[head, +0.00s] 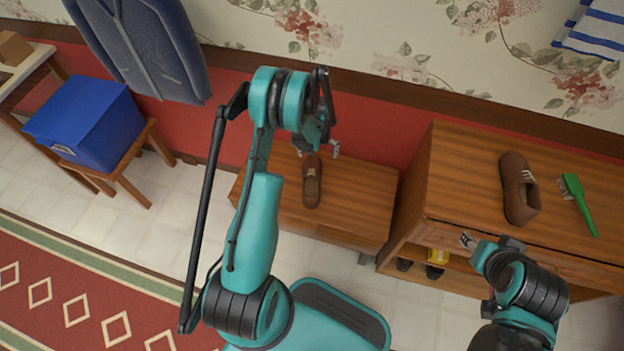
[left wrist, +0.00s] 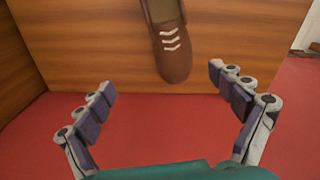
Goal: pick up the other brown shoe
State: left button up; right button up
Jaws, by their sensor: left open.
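A brown shoe (head: 311,185) lies on the low wooden bench, and in the left wrist view it shows at the top centre with its toe towards me (left wrist: 172,55). Another brown shoe (head: 519,188) stands on the taller wooden cabinet at the right. My left gripper (head: 317,150) is open and empty above the bench at the wall end of the first shoe. In the left wrist view its fingers (left wrist: 161,80) are spread on either side of the toe, apart from it.
The low bench (head: 355,205) has bare wood around the shoe. A green brush (head: 578,203) lies beside the shoe on the cabinet (head: 463,185). Dark shoes and a yellow item sit on the cabinet's lower shelf. A blue box (head: 85,125) stands on a stool at left.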

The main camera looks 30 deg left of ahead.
aim_at(312, 170)
pick_arm(q)
jog(key=shift+n+g, duration=0.3)
jog(key=f, duration=0.3)
jog(key=a+f+b, duration=0.1)
jog(key=f, duration=0.2)
jog(key=s+f, duration=0.1)
jog(key=f, duration=0.3)
jog(key=shift+s+a+b, duration=0.1)
jog(key=shift+a+b, duration=0.05)
jog(key=shift+b, duration=0.15)
jog(key=f+b, duration=0.1)
jog(key=f, duration=0.1)
jog(key=f+b, duration=0.1)
jog(key=f, duration=0.2)
jog(key=shift+s+a+b, duration=0.1)
jog(key=shift+a+b, duration=0.1)
jog(key=shift+b, duration=0.2)
jog(key=shift+r, duration=0.1)
jog(key=c, duration=1.6)
